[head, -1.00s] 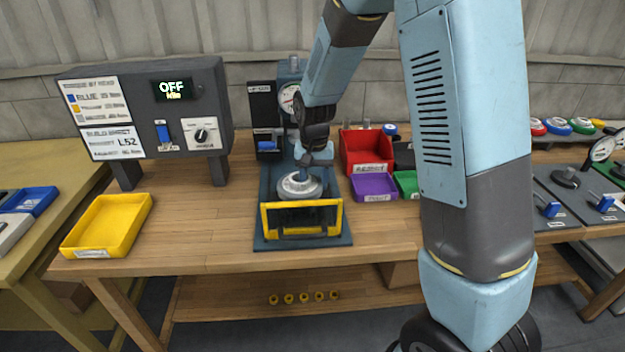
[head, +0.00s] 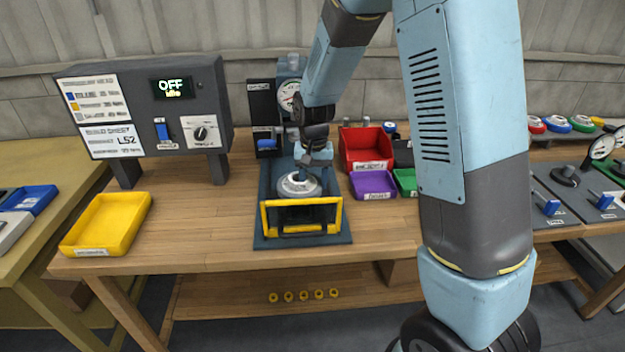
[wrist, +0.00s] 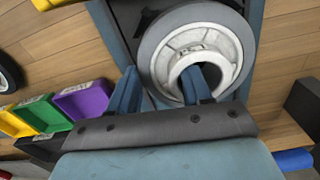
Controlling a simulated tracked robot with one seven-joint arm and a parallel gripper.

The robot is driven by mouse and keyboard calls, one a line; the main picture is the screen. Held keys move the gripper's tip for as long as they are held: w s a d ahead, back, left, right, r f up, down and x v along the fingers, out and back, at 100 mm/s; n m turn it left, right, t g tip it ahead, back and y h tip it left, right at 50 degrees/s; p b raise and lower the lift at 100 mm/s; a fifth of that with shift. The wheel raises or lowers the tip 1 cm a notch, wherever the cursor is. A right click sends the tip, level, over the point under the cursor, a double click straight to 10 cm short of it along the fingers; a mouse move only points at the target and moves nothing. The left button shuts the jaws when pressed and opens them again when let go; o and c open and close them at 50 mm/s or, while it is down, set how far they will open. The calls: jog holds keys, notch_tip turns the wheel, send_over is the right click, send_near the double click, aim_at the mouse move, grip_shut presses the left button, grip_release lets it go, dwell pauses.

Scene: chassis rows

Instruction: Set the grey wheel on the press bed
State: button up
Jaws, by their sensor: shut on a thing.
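The grey wheel (head: 292,187), with a pale hub, is at the press bed (head: 265,235), behind the yellow-framed guard (head: 301,203). In the wrist view the wheel (wrist: 152,52) lies under my fingers, its hub bore facing me. My gripper (head: 303,172) reaches down onto it from behind and right. In the wrist view my gripper (wrist: 160,80) is shut on the wheel's side: one finger is in the hub opening, the other outside the rim. The wheel's underside is hidden, so I cannot tell whether it touches the bed.
A control box (head: 150,110) reading OFF stands left. A yellow tray (head: 106,222) lies at the front left. Red (head: 367,150), purple (head: 374,184) and green (head: 405,181) bins stand right of the press. The press gauge (head: 287,96) rises behind. Bare bench top separates tray and press.

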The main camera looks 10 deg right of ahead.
jog(key=shift+f, duration=1.05)
dwell(0.6)
jog(key=o, duration=1.4)
notch_tip(320, 180, up, 8)
jog(key=shift+f, duration=0.2)
jog(key=shift+r, duration=0.15)
